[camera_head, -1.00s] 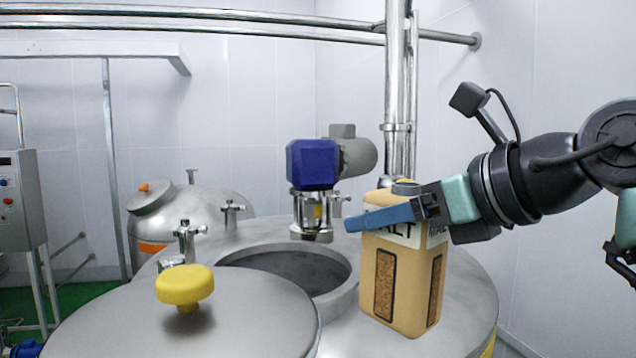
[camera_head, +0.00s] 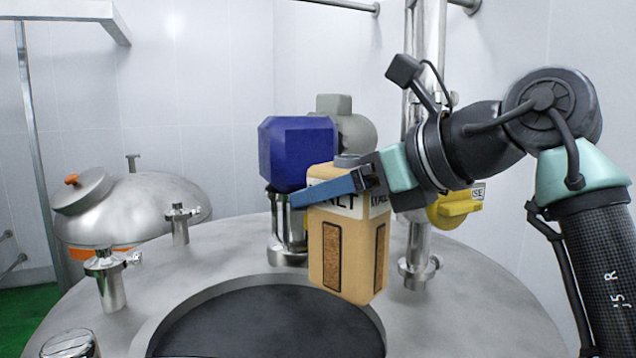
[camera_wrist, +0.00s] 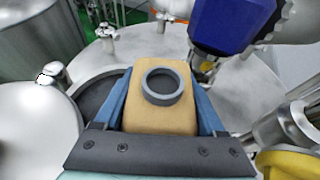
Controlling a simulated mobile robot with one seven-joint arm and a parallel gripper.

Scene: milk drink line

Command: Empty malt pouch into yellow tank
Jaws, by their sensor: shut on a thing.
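My gripper (camera_head: 335,190) is shut on the malt pouch (camera_head: 342,262), a tan container with a malt label, brown windows and a grey neck. In the head view the pouch is upright, in front of the tank's right opening edge. In the wrist view the blue fingers clasp both sides of the pouch (camera_wrist: 160,118), and its round grey neck is uncovered at the top. The steel tank (camera_head: 480,290) has a round open hatch (camera_head: 260,325) with a dark inside. The wrist view shows part of this hatch (camera_wrist: 95,95) left of the pouch. The pouch is not tipped.
A blue motor (camera_head: 297,152) stands on the tank top behind the pouch. A vertical steel pipe (camera_head: 418,240) and a yellow valve handle (camera_head: 458,208) are to the right. Short fittings (camera_head: 108,282) stand at left. Another domed tank (camera_head: 140,210) with an orange band is behind.

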